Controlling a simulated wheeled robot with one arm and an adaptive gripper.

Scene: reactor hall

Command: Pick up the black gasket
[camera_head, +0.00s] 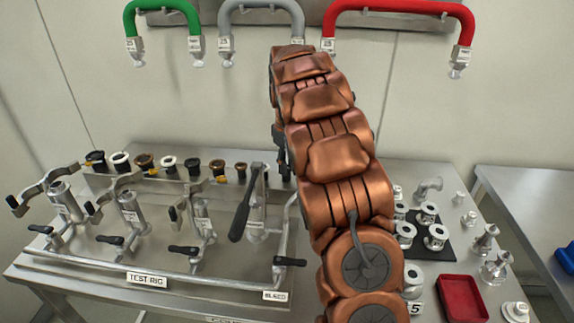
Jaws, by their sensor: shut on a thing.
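A row of black, white and brown gaskets stands on the metal rack (150,184) behind the test rig. A black gasket (95,157) is at the left end, and another black gasket (193,165) is near the middle. My copper arm rises in front of the rack's right end. Only a dark edge of my gripper (281,150) shows at the arm's left side, close to that end. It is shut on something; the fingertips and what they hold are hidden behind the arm.
The test rig (147,279) has several valves with black handles and a long black lever (246,205). At right are a red tray (461,300), a black mat (440,252) with metal parts and loose fittings. Green, grey and red pipes (400,5) hang above.

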